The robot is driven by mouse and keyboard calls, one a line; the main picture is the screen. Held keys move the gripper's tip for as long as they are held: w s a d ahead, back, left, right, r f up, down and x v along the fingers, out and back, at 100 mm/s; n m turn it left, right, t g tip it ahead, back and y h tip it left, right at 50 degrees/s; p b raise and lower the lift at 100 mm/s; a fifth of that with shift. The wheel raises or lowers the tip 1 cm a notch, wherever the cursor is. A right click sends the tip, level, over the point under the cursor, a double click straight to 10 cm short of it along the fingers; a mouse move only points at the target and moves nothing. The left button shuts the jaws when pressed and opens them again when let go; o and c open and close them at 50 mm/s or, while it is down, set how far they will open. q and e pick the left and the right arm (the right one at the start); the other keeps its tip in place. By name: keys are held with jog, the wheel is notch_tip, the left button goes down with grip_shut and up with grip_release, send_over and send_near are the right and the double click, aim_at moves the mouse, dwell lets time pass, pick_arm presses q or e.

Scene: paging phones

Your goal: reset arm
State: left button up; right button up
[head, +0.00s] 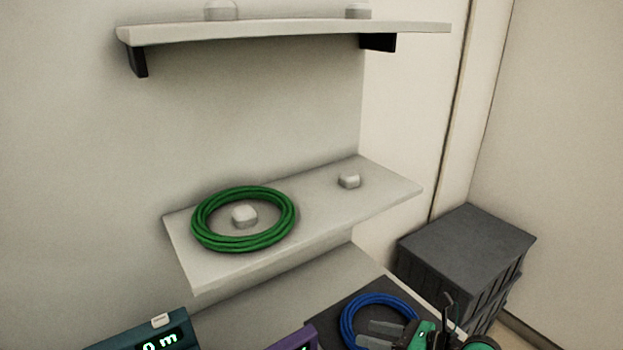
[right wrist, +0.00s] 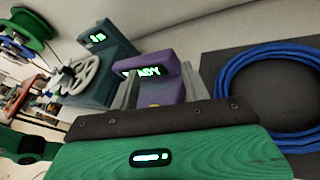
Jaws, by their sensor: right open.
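My right gripper (head: 365,333) is at the bottom right of the head view, with its two pale fingers apart and nothing visible between them. The fingers reach over the lower part of a blue cable coil (head: 347,318) lying on a dark mat; I cannot tell whether they touch it. In the right wrist view, the open gripper (right wrist: 164,78) points towards a purple device (right wrist: 180,90) with a lit display reading like "READY". The blue coil (right wrist: 228,80) lies to its right there. My left gripper is not in view.
A green cable coil (head: 203,236) lies around a pale peg on the middle shelf (head: 390,190). A higher shelf (head: 270,32) hangs above. Dark stacked crates (head: 465,245) stand at right. A teal display unit (head: 125,345) is at lower left. A green spool (right wrist: 28,28) shows in the wrist view.

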jog(key=d+r+m+t+h, duration=0.2)
jog(key=r+m+t+h, duration=0.15)
jog(key=m+t, duration=0.45)
jog(key=d+r+m+t+h, duration=0.25)
jog(key=r+m+t, duration=0.2)
jog(key=m, duration=0.75)
jog(key=s+d+f+m+g+h, duration=0.35)
jog(key=d+f+m+h, duration=0.2)
jog(key=m, duration=0.35)
jog(key=s+d+f+m+g+h, duration=0.3)
jog(key=d+f+m+g+h, duration=0.1)
jog(key=f+m, duration=0.35)
jog(key=s+a+f+m+g+y, duration=0.1)
jog(key=s+a+f+m+g, duration=0.2)
jog(key=s, duration=0.5)
jog(key=s+a+f+m+g+y, duration=0.1)
jog(key=s+f+m+g+y, duration=0.1)
jog(key=s+f+g, duration=0.5)
notch_tip(320, 180, down, 30)
jog(key=s+r, duration=0.1)
jog(key=s, duration=0.1)
jog(key=s+d+f+g, duration=0.1)
jog(key=s+d+f, duration=0.1)
jog(key=s+f, duration=1.7)
jog(key=shift+d+f, duration=0.35)
jog(key=shift+f, duration=0.15)
jog(key=shift+c, duration=1.2)
jog(key=shift+w+n, duration=0.1)
jog(key=shift+n, duration=0.15)
